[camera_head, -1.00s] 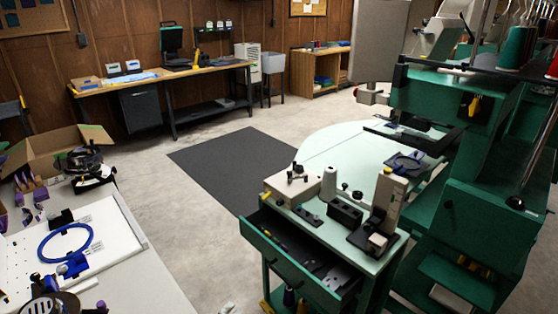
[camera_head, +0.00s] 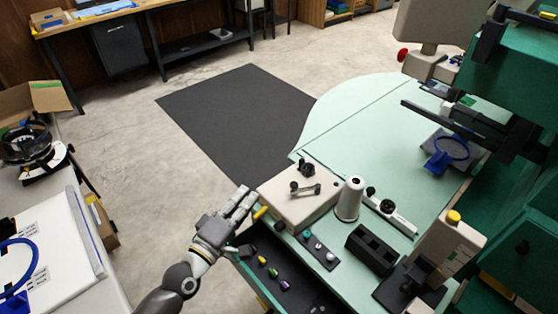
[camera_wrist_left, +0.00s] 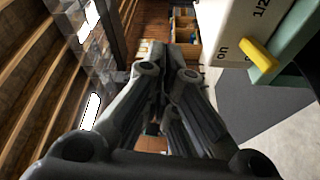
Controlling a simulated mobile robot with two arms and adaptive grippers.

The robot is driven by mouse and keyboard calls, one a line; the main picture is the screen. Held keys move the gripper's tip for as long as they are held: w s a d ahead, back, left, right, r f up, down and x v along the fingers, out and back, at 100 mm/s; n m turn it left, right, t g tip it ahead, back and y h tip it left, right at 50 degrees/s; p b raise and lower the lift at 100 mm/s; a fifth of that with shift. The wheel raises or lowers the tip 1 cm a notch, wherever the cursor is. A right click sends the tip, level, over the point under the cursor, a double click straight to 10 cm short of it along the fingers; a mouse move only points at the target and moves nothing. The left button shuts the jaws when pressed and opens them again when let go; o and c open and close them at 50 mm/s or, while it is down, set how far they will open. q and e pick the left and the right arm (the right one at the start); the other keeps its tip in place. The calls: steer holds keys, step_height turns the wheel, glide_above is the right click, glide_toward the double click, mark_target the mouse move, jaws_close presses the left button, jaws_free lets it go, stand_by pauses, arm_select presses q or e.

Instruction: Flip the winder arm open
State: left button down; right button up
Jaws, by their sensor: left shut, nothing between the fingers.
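The winder is a beige box (camera_head: 298,205) at the left end of the pale green table. A small dark arm with a knob (camera_head: 305,188) lies on its top. A yellow lever (camera_head: 260,212) sticks out of its left side. In the left wrist view the yellow lever (camera_wrist_left: 258,55) shows on the white side panel (camera_wrist_left: 232,30), beside printed text that includes "on". My left gripper (camera_head: 244,196) is just left of the winder, near the yellow lever and apart from it. Its fingers (camera_wrist_left: 167,78) are shut and empty. My right gripper is not in view.
An open drawer (camera_head: 285,280) with small coloured parts lies below the winder. A white cone (camera_head: 349,198), a black block (camera_head: 371,249) and a beige upright device (camera_head: 447,247) stand right of it. A white-topped bench (camera_head: 60,250) is at the left. The floor mat (camera_head: 235,115) is clear.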

mark_target(305, 188)
arm_select(q)
steer(key=x, duration=0.3)
steer(key=p+x, duration=0.1)
steer(key=x, duration=0.5)
steer(key=shift+w+d+r, duration=0.2)
steer(key=shift+r, duration=0.1)
steer(key=shift+s+d+f+p, duration=0.2)
steer(key=shift+s+d+p, duration=0.25)
steer(key=shift+s+d, duration=0.1)
steer(key=shift+s+d+f+p, duration=0.15)
steer(key=shift+s+d+p, duration=0.35)
steer(key=shift+d, duration=0.1)
steer(key=shift+s+d+f, duration=0.1)
steer(key=shift+s+d, duration=0.2)
steer(key=shift+s, duration=0.05)
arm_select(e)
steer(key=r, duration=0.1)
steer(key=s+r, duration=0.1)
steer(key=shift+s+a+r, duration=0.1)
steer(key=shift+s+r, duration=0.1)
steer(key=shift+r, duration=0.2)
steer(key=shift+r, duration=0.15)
arm_select(q)
steer(key=shift+s+d+n+t+y+p, duration=0.1)
steer(key=shift+s+n+t+y+p, duration=0.4)
steer(key=shift+y+p, duration=0.5)
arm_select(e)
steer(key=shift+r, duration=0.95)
